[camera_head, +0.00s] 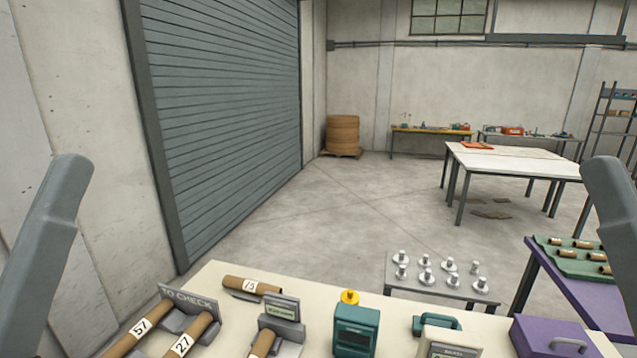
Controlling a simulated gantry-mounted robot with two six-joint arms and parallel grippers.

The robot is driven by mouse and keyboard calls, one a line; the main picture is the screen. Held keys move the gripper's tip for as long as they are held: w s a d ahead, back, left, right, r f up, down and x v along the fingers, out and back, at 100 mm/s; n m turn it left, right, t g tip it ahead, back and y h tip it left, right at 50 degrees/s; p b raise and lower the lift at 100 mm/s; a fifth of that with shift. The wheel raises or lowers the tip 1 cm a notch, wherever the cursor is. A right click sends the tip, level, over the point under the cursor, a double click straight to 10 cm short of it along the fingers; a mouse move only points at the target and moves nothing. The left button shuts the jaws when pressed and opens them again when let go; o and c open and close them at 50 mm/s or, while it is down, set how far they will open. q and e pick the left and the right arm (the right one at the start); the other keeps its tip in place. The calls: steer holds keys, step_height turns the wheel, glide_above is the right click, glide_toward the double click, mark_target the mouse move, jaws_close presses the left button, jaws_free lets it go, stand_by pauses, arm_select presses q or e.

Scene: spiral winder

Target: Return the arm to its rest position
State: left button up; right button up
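A grey link of my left arm rises at the left edge of the head view, slanting up to a rounded end. A matching grey link of my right arm shows at the right edge. Neither gripper is in view, so their fingers and anything in them cannot be seen. Both visible arm links are apart from the things on the pale table (225,318) below.
Cardboard tubes marked 57 (137,334), 27 (190,336) and 75 (251,286) lie on the table's left side. A teal device (355,331) and purple box (548,338) stand further right. Beyond are a rack of metal pieces (440,287) and a purple table (580,299).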

arm_select(q)
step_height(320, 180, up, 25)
steer(key=p, duration=2.2)
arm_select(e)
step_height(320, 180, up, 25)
arm_select(q)
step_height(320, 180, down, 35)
steer(key=b, duration=3.5)
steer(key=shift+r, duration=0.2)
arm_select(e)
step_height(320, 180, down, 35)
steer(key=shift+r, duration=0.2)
